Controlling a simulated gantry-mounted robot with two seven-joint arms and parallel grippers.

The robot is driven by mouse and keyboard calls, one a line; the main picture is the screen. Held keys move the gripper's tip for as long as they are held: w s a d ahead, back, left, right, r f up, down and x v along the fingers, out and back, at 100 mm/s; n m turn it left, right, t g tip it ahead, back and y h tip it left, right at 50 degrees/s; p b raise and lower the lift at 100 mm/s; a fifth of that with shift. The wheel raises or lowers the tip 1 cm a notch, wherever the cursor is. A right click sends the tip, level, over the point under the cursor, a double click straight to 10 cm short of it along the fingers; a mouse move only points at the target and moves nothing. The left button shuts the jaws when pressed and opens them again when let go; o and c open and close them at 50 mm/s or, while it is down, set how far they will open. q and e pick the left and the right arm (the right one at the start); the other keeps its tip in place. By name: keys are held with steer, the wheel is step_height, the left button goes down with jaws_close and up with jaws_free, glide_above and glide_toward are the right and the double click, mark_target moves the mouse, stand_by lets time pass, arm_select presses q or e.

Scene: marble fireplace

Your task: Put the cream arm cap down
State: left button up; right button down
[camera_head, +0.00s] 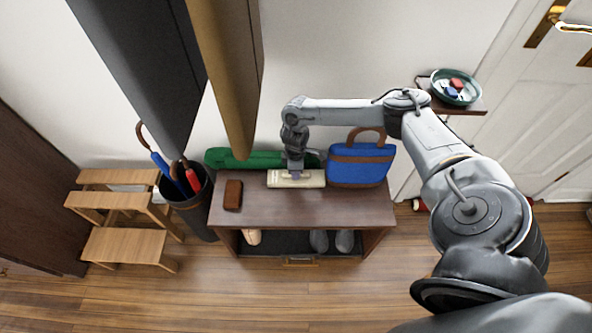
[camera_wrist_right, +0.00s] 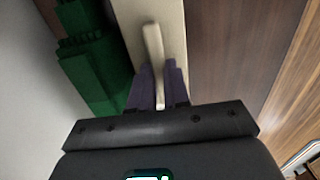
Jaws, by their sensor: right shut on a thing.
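The cream arm cap (camera_head: 314,179) is a pale, flat, oblong piece at the back middle of the dark wooden bench top (camera_head: 300,211). In the right wrist view the cap (camera_wrist_right: 172,22) has a raised light bar (camera_wrist_right: 153,45) along it. My right gripper (camera_head: 295,174) comes down from above, and its purple fingers (camera_wrist_right: 160,85) are shut on this bar. The cap looks level, on or just above the bench; I cannot tell which. My left gripper is not in view.
A green case (camera_head: 232,158) lies behind the cap, and a blue bag (camera_head: 358,166) stands close on its right. A brown wallet (camera_head: 233,195) lies to the left. The front of the bench top is clear. An umbrella stand (camera_head: 188,208) is left of the bench.

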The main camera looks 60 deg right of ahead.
steer(key=shift+w+d, duration=0.15)
steer(key=shift+d, duration=0.05)
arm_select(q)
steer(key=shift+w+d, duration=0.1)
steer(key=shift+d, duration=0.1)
arm_select(e)
steer(key=c, duration=1.1)
jaws_free()
steer(key=shift+f, duration=0.1)
